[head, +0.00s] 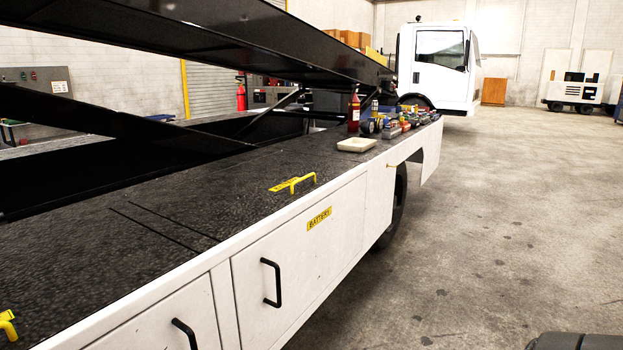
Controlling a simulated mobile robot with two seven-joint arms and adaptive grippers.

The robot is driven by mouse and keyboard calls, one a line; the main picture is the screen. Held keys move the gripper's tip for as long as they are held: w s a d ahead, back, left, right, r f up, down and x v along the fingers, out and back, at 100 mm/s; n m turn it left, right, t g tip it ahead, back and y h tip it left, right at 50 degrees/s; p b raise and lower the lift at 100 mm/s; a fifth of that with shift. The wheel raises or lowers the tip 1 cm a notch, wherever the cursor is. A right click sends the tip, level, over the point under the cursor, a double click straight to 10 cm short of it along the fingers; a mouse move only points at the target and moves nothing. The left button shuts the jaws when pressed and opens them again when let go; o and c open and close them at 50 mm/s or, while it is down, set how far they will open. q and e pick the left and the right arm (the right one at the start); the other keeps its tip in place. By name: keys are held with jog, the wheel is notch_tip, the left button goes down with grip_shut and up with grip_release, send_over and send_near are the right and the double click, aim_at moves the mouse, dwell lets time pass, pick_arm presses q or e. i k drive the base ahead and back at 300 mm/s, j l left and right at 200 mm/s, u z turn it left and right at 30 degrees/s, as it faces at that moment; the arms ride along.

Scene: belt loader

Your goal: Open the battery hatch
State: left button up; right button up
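The battery hatch (299,270) is a white panel on the side of the belt loader, left of the wheel. It carries a yellow BATTERY label (319,219) near its top edge and a black bar handle (272,283) toward its left side. The hatch looks shut and flush with the side. Neither of my grippers is in view, so nothing shows of their state.
A second panel with a black handle (186,334) is at lower left. A yellow handle (293,184) sits on the black deck above the hatch. A white tray (356,145), a red bottle (354,113) and several items stand farther along. Concrete floor (500,230) at right is clear.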

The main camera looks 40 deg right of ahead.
aim_at(219, 205)
jog(key=z, duration=1.1)
jog(key=i+l+u, duration=0.2)
jog(key=i+l, duration=0.15)
jog(key=l, duration=0.25)
jog(key=i+l+u, duration=0.2)
jog(key=i+l, duration=0.15)
jog(key=l, duration=0.3)
jog(key=i+l+u, duration=0.1)
jog(key=l, duration=0.25)
jog(key=i+l+u, duration=0.1)
jog(key=l, duration=0.25)
jog(key=i+l+u, duration=0.1)
jog(key=l, duration=0.25)
jog(key=i, duration=0.05)
